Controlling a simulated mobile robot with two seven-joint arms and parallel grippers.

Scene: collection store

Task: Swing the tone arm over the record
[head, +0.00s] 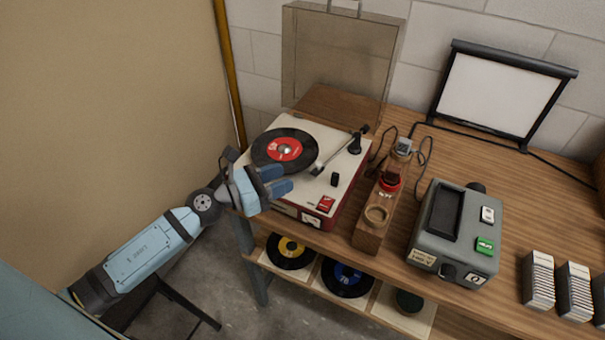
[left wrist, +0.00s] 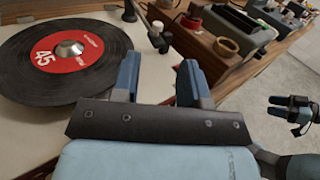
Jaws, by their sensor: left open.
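The record player (head: 348,178) stands at the left end of the wooden bench, with a cream top and red body. A black record with a red label (head: 284,150) lies on its platter; it also shows in the left wrist view (left wrist: 66,52). The thin tone arm (head: 338,155) runs from its black pivot at the back right to a head beside the record's right edge, off the disc. My left gripper (head: 279,180) is open and empty over the player's front left part, apart from the tone arm. My right gripper (left wrist: 290,108) shows small at the right of the left wrist view.
The clear lid (head: 343,60) stands raised behind the player. To the right are a wooden stand with a ring (head: 376,215), a grey projector (head: 455,235) and slide stacks (head: 538,280). A small screen (head: 500,95) stands behind. More records (head: 290,250) are on the lower shelf.

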